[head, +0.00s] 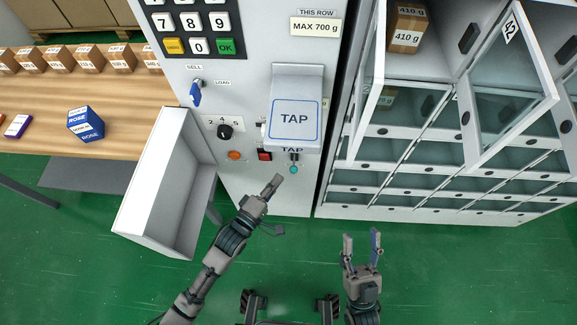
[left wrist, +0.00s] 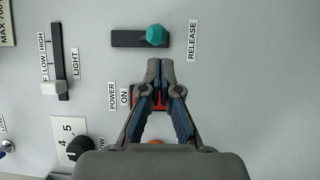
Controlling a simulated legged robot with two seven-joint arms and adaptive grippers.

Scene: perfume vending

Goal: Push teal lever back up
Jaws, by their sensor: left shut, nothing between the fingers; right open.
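The teal lever (head: 293,169) is a small round knob low on the machine's front, below the TAP panel (head: 295,119). In the left wrist view the teal lever (left wrist: 156,35) sits near the right end of its black slot (left wrist: 125,39), beside the RELEASE label (left wrist: 192,41). My left gripper (head: 276,180) is shut and empty, just left of and below the lever in the head view. In the left wrist view its fingertips (left wrist: 160,64) are short of the knob, with a visible gap in the picture. My right gripper (head: 361,238) is open and empty, lower right.
A red power switch (head: 265,155) and an orange button (head: 235,155) are left of the lever. A white open bin (head: 150,185) juts out at left. Open glass doors (head: 510,85) of the locker cabinet stand at right. A blue ROSE box (head: 86,124) is on the table.

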